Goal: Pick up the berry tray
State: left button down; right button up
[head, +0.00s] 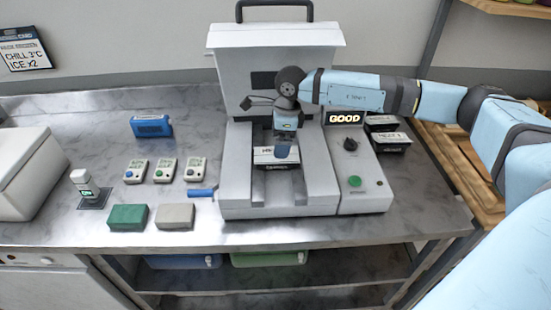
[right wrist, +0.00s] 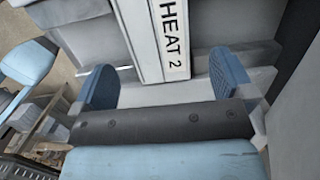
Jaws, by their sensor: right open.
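A tray with a white label (head: 264,155) sits in the slot of the grey machine. In the right wrist view its label (right wrist: 165,40) reads "HEAT 2". I see no berries, so I cannot tell whether this is the berry tray. My right gripper (head: 285,150) points down over this tray. In the right wrist view the right gripper (right wrist: 160,82) is open, with one blue finger on each side of the white label strip. Whether the fingers touch the tray is unclear. My left gripper is out of view.
Dark labelled trays (head: 391,142) stand right of the machine (head: 235,190), beside its "GOOD" display (head: 344,118). Small timers (head: 165,170), a green block (head: 127,217), a grey block (head: 175,216) and a blue box (head: 152,126) lie left. The front counter edge is clear.

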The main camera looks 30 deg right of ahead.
aim_at(276, 160)
jog(key=shift+w+a+f+p, duration=0.1)
jog(key=shift+a+f+p, duration=0.1)
jog(key=shift+f, duration=0.85)
jog(key=shift+a+f+p, duration=0.15)
jog(key=shift+f+p, duration=0.1)
jog(key=shift+f, duration=0.75)
jog(key=shift+w+a+f+p, duration=0.1)
jog(key=shift+a+f+p, duration=0.1)
jog(key=shift+f, duration=0.85)
jog(key=c, duration=1.1)
